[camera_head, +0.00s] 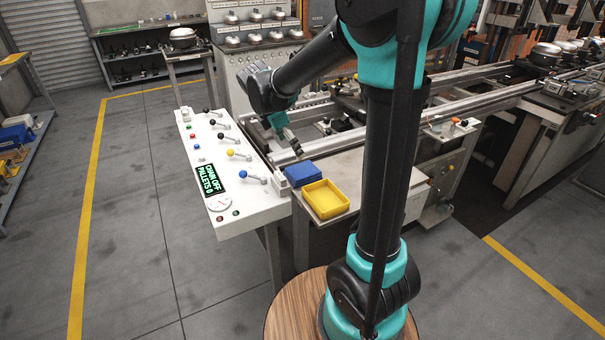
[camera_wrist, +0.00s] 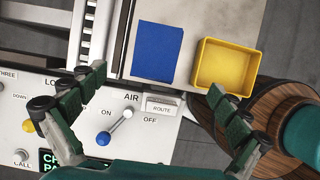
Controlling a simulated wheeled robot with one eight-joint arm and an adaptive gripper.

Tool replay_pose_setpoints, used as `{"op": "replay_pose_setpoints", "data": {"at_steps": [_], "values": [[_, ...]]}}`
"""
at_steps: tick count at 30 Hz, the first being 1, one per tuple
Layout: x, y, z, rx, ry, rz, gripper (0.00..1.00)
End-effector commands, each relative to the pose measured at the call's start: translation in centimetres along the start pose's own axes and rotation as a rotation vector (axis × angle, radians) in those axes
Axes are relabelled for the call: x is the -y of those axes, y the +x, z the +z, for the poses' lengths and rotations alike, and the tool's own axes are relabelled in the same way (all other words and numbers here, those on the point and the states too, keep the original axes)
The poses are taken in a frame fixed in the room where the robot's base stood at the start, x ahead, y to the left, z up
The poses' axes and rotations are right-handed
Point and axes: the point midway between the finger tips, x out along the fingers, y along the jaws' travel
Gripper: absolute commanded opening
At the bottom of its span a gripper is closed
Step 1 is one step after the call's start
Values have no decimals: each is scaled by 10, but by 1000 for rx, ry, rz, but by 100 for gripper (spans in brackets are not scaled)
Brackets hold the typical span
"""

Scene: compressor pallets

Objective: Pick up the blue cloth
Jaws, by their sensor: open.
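The blue cloth (camera_head: 304,172) lies flat on the grey bench top, just left of and behind a yellow tray in the head view. In the wrist view the cloth (camera_wrist: 157,53) is a plain blue, nearly rectangular patch ahead of my fingertips. My gripper (camera_head: 291,143) hangs above and behind the cloth in the head view, pointing down. In the wrist view my gripper (camera_wrist: 157,80) is open, with its fingers wide apart and nothing between them. The fingers do not touch the cloth.
The yellow tray (camera_head: 343,204) looks empty and stands close to the cloth. A white control panel (camera_head: 246,214) with several ball-topped levers borders the bench on the left. The blue-knobbed lever (camera_wrist: 104,138) rises below the gripper. A conveyor rail (camera_head: 440,93) runs behind.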

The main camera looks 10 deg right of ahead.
Motion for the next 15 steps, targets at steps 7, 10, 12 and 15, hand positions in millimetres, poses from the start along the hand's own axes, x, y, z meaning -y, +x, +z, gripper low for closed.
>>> {"op": "replay_pose_setpoints", "data": {"at_steps": [7, 10, 12, 15], "values": [[0, 46, 0, 0, 3, 0, 100], [0, 57, 0, 0, 2, 1, 100], [0, 61, 0, 0, 2, 1, 100], [-1, 66, 0, 0, 2, 1, 100]]}}
